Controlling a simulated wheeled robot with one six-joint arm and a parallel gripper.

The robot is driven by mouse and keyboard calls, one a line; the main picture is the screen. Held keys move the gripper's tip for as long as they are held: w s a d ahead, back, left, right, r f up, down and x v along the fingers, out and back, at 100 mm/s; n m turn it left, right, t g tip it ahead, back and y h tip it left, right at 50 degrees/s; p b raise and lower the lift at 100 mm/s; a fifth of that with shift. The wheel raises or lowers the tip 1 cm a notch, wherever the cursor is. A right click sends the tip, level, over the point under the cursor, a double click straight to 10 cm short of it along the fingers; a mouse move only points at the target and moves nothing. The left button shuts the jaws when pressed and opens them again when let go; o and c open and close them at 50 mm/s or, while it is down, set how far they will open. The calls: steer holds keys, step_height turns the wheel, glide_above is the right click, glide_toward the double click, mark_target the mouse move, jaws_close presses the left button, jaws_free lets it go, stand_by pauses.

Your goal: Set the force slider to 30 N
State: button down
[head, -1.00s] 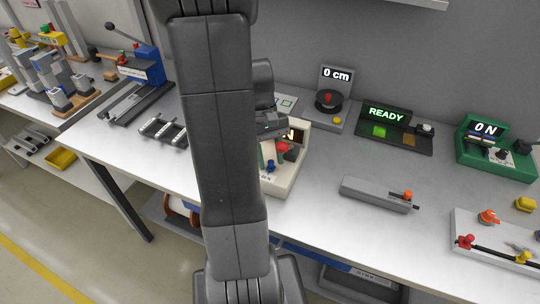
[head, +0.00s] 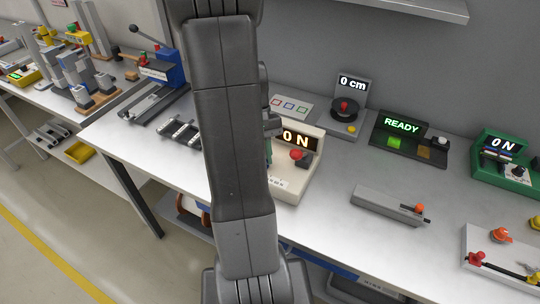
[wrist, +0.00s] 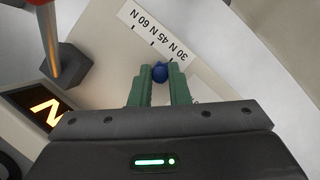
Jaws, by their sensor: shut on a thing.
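The cream force device (head: 292,187) stands on the bench, partly behind my arm in the head view. Its display (head: 299,139) reads 0 N, and a red knob (head: 298,155) sits below it. In the wrist view, my gripper (wrist: 160,76) has its green fingers shut on the blue slider knob (wrist: 160,72). The printed scale (wrist: 156,35) shows 30 N, 45 N and 60 N. The knob is beside the 30 N end of these marks; its exact alignment is unclear. My arm hides the knob in the head view.
A dial unit reading 0 cm (head: 352,85) and a READY panel (head: 402,125) stand behind, to the right. A green 0 N unit (head: 500,172) is at far right. A grey block with an orange knob (head: 388,205) lies in front. Bare bench lies between them.

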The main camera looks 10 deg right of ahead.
steer(key=shift+w+a, duration=0.1)
steer(key=shift+w, duration=0.05)
steer(key=c, duration=1.4)
jaws_free()
steer(key=shift+a, duration=0.15)
steer(key=shift+o, duration=0.2)
steer(key=shift+r, duration=0.1)
steer(key=d+v, duration=0.1)
steer(key=v, duration=1.2)
steer(key=shift+a+r, duration=0.4)
steer(key=shift+a, duration=0.1)
steer(key=shift+f, duration=0.1)
steer(key=x, duration=1.4)
steer(key=shift+w, duration=0.1)
steer(key=shift+d, duration=0.35)
